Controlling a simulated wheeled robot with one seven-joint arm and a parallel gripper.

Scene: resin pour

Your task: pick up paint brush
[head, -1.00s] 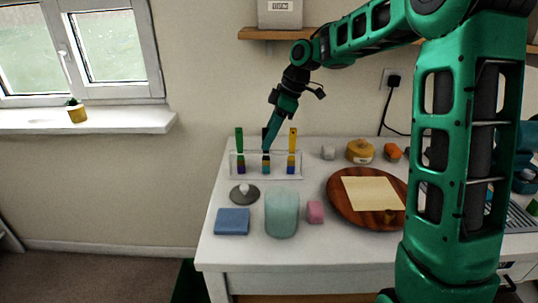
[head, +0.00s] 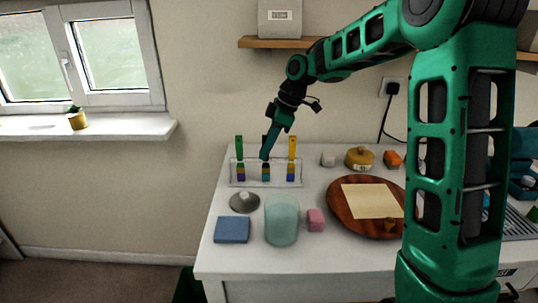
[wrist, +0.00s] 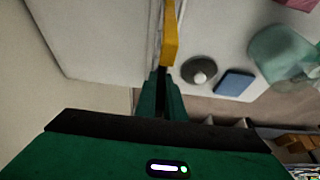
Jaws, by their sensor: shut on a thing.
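Three paint brushes stand upright in a clear rack (head: 240,181) at the back left of the white table. The left one has a green handle (head: 239,148), and the right one has a yellow handle (head: 292,148). My gripper (head: 264,157) is at the middle brush (head: 266,172), shut on its dark handle, which mostly hides behind the fingers. The middle brush's coloured lower part still shows inside the rack. In the wrist view my gripper (wrist: 162,80) points past the yellow brush (wrist: 170,40); the held handle is hard to make out there.
In front of the rack are a grey round disc (head: 244,203), a blue block (head: 232,229), a teal translucent cup (head: 282,222) and a pink block (head: 315,220). A round wooden board (head: 342,212) with a paper sheet lies to the right. The wall is close behind.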

